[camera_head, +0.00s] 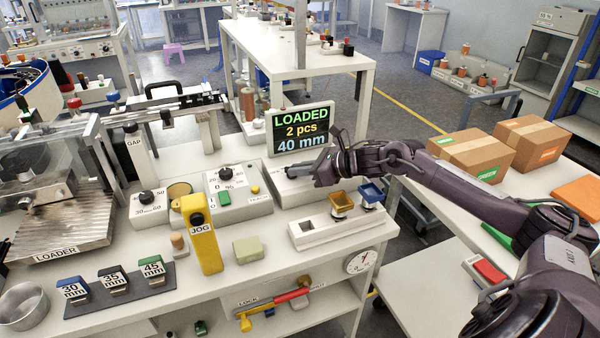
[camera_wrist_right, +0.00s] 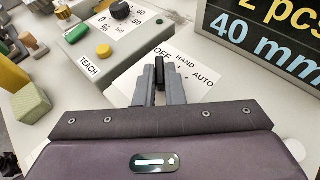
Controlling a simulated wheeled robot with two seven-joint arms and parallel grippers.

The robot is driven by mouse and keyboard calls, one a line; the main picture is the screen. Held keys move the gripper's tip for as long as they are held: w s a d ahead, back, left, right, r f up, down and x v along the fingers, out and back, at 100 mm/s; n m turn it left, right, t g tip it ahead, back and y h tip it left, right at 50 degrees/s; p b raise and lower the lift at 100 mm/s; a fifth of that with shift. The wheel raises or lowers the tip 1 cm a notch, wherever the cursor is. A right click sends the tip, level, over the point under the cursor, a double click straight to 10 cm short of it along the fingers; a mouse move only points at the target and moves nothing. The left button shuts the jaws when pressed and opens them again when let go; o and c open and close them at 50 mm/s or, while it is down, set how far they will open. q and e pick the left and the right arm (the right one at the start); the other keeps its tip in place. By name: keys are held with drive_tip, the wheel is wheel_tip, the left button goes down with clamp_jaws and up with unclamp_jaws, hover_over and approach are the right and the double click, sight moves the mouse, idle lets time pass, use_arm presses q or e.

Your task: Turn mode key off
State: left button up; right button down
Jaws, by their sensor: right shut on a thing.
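The mode key (camera_wrist_right: 159,70) is a small black upright piece in the right wrist view, standing on a pale plate (camera_wrist_right: 205,92) lettered OFF, HAND and AUTO. My right gripper (camera_wrist_right: 160,88) is shut on the key, one grey finger on each side. The key's top lies just below the gap between the OFF and HAND lettering; I cannot tell exactly which setting it is at. In the head view my right gripper (camera_head: 292,171) is over the white mode box (camera_head: 290,192), in front of the display, and hides the key. My left gripper is not in view.
The display (camera_head: 300,130) reads LOADED, 2 pcs, 40 mm. The TEACH box (camera_head: 238,206) with dial and green button stands just left. A yellow JOG pendant (camera_head: 205,245) and a white tray with yellow and blue pieces (camera_head: 325,230) stand nearer.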

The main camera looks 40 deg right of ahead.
drive_tip(key=c, duration=1.5)
unclamp_jaws()
drive_tip(key=shift+s+d, duration=0.1)
